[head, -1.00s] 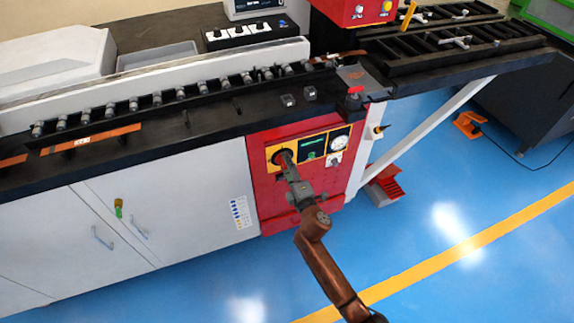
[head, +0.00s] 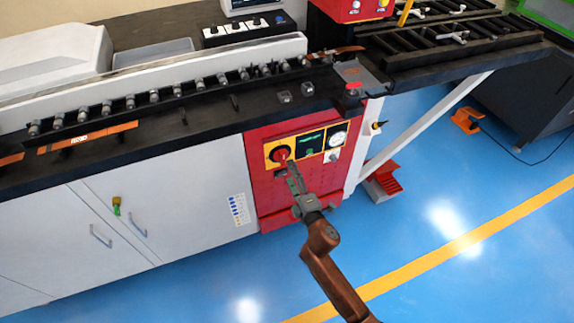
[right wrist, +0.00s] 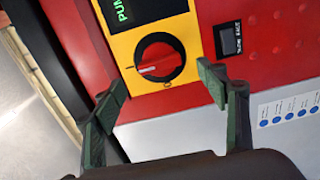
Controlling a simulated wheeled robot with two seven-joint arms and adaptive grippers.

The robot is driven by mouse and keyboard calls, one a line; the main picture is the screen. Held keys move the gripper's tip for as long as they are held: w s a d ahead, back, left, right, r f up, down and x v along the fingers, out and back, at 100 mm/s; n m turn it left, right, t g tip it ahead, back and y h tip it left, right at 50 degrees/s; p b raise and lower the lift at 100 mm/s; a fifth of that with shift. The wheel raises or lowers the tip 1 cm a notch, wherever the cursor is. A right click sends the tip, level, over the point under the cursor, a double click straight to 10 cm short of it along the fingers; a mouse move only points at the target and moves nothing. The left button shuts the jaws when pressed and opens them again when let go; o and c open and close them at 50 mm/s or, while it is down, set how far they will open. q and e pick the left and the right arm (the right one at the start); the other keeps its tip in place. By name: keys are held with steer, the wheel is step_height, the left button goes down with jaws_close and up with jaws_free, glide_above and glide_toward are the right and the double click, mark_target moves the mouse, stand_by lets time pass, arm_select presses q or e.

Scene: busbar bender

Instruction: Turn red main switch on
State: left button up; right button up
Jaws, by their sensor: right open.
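The red main switch (head: 281,154) is a round red knob with a dark ring on a yellow plate, on the red front panel of the machine. It also shows in the right wrist view (right wrist: 158,60), where the white mark on its handle points left towards a small dark mark on the plate. My right gripper (head: 293,178) is just below and to the right of the switch in the head view. In the right wrist view its green-padded fingers (right wrist: 162,90) are wide apart and empty, with the knob beyond and between them, apart from both. My left gripper is out of view.
A red emergency button (head: 353,88) is on the bench edge above. White cabinet doors (head: 130,210) lie to the left. The blue floor in front is clear.

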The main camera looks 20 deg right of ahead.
steer(key=s, duration=0.5)
steer(key=shift+s+d, duration=0.1)
steer(key=shift+s, duration=0.1)
